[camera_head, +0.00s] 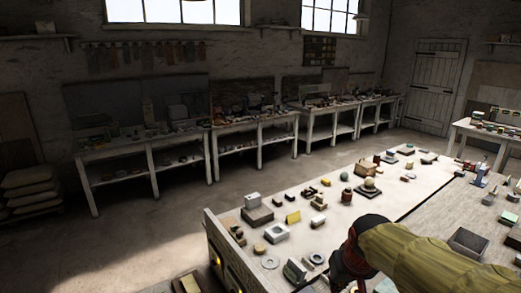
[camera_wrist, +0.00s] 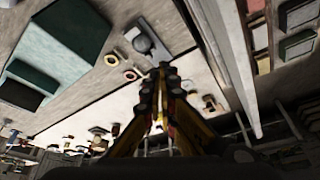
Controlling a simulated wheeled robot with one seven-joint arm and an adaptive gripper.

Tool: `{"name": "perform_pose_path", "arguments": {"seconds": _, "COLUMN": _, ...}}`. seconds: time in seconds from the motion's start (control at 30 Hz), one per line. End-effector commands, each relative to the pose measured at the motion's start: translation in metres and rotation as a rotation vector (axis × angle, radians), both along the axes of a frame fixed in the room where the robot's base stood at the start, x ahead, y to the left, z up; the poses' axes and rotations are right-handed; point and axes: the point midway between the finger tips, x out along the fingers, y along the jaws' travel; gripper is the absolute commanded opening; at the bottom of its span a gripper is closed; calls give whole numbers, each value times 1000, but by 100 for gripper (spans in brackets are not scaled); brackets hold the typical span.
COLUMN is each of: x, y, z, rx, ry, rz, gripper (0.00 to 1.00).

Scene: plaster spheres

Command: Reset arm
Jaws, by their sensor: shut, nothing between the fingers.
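My gripper (camera_wrist: 162,72) shows in the middle of the wrist view, its dark and yellow fingers drawn together at the tips. It is shut and empty. In the head view my arm reaches in from the right edge over the front of the long workbench (camera_head: 404,199); the fingers themselves are hard to make out there. A round plaster-like ball on a square base (camera_head: 369,184) stands on the bench farther back, apart from my arm. A grey ball on a plate (camera_wrist: 142,43) lies beyond the fingertips in the wrist view.
A dark open tray (camera_head: 470,242) sits right of my arm. Cluttered tables (camera_head: 255,131) line the far wall. The floor (camera_head: 150,215) left of the bench is clear.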

Motion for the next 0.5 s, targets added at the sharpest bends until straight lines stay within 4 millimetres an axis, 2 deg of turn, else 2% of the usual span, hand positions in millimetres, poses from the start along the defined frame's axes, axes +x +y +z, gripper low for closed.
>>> {"name": "perform_pose_path", "arguments": {"seconds": 0.03, "x": -16, "y": 1, "z": -1, "rx": 0, "ry": -14, "rz": -1, "gripper": 0}}
{"name": "perform_pose_path", "arguments": {"seconds": 0.27, "x": -85, "y": 3, "z": -4, "rx": 1, "ry": -52, "rz": -11, "gripper": 0}}
{"name": "perform_pose_path", "arguments": {"seconds": 0.5, "x": -153, "y": 4, "z": -24, "rx": 3, "ry": -88, "rz": -20, "gripper": 0}}
